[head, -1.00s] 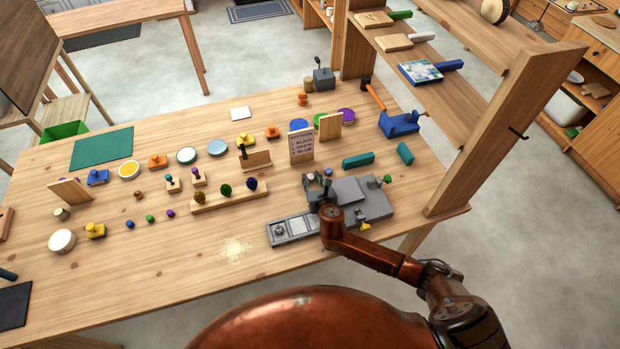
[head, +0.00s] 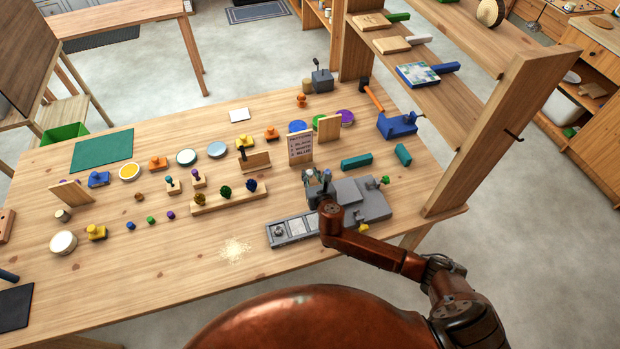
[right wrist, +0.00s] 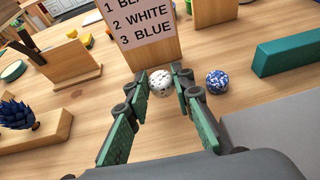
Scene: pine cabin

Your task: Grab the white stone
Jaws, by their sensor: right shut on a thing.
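The white stone (right wrist: 160,83) is a small speckled ball between my right gripper's fingertips in the right wrist view, in front of the sign (right wrist: 140,25) that reads white and blue on its lower lines. My right gripper (right wrist: 164,80) is shut on the white stone, close to the wooden table. In the head view my right gripper (head: 318,180) is beside the grey block, and the stone is hard to make out there. A blue-and-white speckled stone (right wrist: 217,82) sits just right of the fingers, apart from them. My left gripper is not in view.
A grey block (head: 362,199) and a grey tray (head: 292,230) lie beside my right arm. A teal bar (right wrist: 287,53) lies to the right. A wooden rack (head: 228,199) with dark spiky pieces stands left.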

